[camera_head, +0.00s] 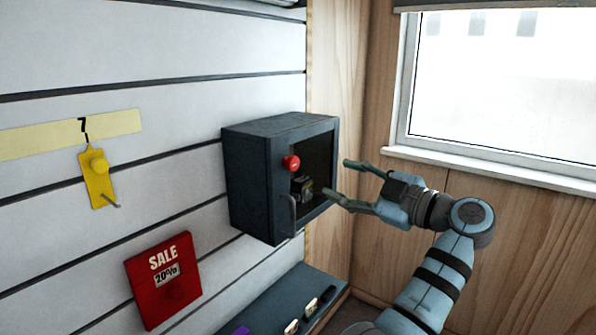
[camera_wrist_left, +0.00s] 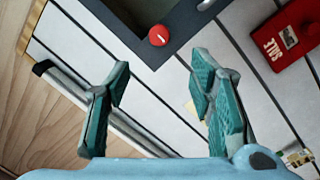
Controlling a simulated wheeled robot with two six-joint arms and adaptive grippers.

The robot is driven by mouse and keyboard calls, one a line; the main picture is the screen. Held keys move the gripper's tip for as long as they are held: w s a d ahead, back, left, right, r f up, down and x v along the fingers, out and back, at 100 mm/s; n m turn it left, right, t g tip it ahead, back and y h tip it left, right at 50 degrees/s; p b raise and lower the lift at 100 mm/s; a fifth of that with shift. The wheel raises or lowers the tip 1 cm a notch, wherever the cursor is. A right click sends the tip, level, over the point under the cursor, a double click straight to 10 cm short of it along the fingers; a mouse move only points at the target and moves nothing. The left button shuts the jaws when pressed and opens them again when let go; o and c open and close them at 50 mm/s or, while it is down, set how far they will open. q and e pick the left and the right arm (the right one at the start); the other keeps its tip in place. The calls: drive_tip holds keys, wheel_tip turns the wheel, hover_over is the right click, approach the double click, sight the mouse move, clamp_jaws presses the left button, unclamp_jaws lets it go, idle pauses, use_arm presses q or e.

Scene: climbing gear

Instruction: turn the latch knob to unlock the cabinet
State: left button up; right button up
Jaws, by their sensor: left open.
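The dark grey wall cabinet (camera_head: 258,185) hangs on the slatted wall, its front facing right. The red round latch knob (camera_head: 291,162) sits on the left part of its front, above a dark curved handle (camera_head: 291,215). My left gripper (camera_head: 337,178) is open and empty, to the right of the knob and apart from it. In the left wrist view the knob (camera_wrist_left: 158,36) shows beyond the gap between the open fingertips (camera_wrist_left: 160,72), with the cabinet front (camera_wrist_left: 185,15) around it. My right gripper is not in view.
A small dark object (camera_head: 303,189) shows inside the cabinet. A yellow tag (camera_head: 98,180) and a red SALE sign (camera_head: 163,278) are on the wall to the left. A dark shelf (camera_head: 270,308) lies below. A window (camera_head: 500,90) is at right.

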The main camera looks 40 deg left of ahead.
sight(295, 164)
use_arm(q)
drive_tip(key=a, duration=0.4)
drive_tip(key=w+a, duration=0.1)
drive_tip(key=a, duration=0.8)
drive_tip(key=shift+w+a+f, duration=0.15)
drive_tip(key=shift+w+a, duration=0.1)
drive_tip(key=shift+w, duration=0.1)
drive_tip(key=shift+c, duration=0.3)
drive_tip(key=c, duration=1.1)
